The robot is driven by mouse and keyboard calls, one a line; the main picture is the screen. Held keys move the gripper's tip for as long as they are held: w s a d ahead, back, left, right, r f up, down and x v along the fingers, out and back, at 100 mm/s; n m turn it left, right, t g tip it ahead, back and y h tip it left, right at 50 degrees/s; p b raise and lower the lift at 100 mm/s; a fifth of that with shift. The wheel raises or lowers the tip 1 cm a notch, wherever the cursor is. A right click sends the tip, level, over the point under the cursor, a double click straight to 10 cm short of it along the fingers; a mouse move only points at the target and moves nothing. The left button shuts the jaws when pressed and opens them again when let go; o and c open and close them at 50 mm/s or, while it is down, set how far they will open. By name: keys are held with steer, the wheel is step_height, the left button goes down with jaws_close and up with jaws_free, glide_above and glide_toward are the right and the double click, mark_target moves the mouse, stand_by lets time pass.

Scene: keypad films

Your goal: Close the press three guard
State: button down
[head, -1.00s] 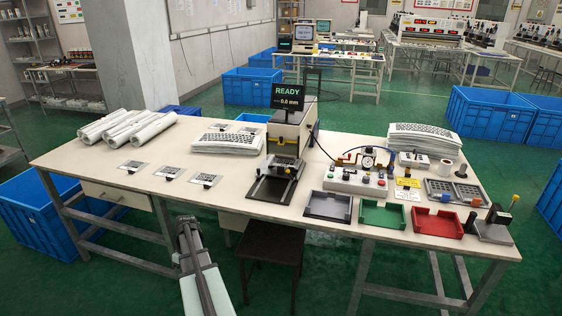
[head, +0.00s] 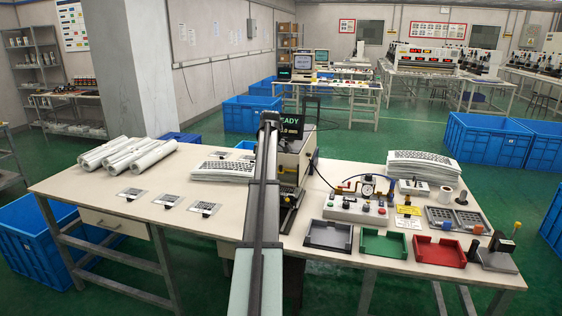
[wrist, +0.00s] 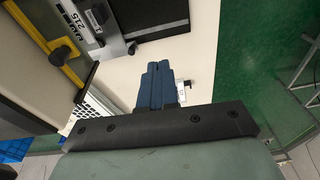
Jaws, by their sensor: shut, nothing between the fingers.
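The press (head: 296,160) stands at the middle of the table, with a dark display reading READY on top. A dark upright frame (head: 313,84) rises behind the display; I cannot tell if it is the guard. My arm covers much of the press's left side. My gripper (head: 268,118) is in front of the display, seen end-on from behind. In the wrist view its blue fingers (wrist: 160,68) are together and empty, over the pale tabletop. A yellow-edged part (wrist: 45,45) with a dark knob lies to their upper left, beside a dark plate with a label; its identity is unclear.
Grey (head: 328,235), green (head: 383,242) and red (head: 439,252) trays line the front right. A control box (head: 350,207) with a gauge and hoses sits behind them. Film stacks stand at the back on both sides of the press. Rolls and film cards lie left.

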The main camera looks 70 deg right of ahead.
steer(key=h, duration=0.2)
glide_toward(281, 167)
steer(key=shift+n+g, duration=0.3)
steer(key=shift+g, duration=0.1)
steer(key=f, duration=0.2)
steer(key=w+d+f, duration=0.1)
steer(key=f, duration=0.3)
steer(key=shift+w+d+f, duration=0.2)
steer(key=shift+d+f, duration=0.05)
steer(key=shift+d, duration=0.15)
steer(key=shift+f, duration=1.45)
